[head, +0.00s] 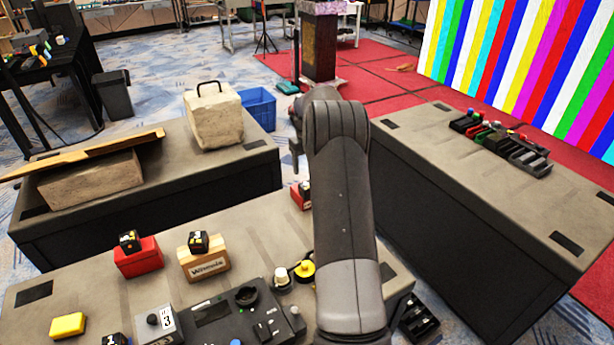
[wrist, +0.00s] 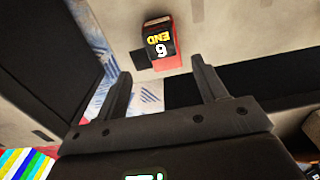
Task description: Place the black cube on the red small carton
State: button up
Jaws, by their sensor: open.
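A black cube (head: 130,241) with a coloured mark rests on a red carton (head: 139,262) at the table's left. A second black cube (head: 198,242) rests on a tan carton (head: 206,263) to its right. Another red carton (head: 302,196) sits by the table's far edge, partly behind my arm.
Other tables stand left and right. A white case (head: 214,117) and a plank (head: 90,153) sit on the left one.

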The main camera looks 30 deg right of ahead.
jog(key=s+a+r+t, duration=0.1)
jog(key=s+a+r, duration=0.6)
jog(key=a+r, duration=0.3)
jog(key=s+a+r+t, duration=0.1)
jog(key=s+a+r, duration=0.7)
jog(key=r, duration=0.3)
jog(key=s+a+t, duration=0.1)
jog(key=s+a, duration=0.4)
jog(key=s, duration=0.8)
jog(key=s+a+t, duration=0.2)
jog(key=s+a, duration=0.4)
jog(key=s, duration=0.7)
jog(key=shift+f+t, duration=0.3)
jog(key=shift+f, duration=0.15)
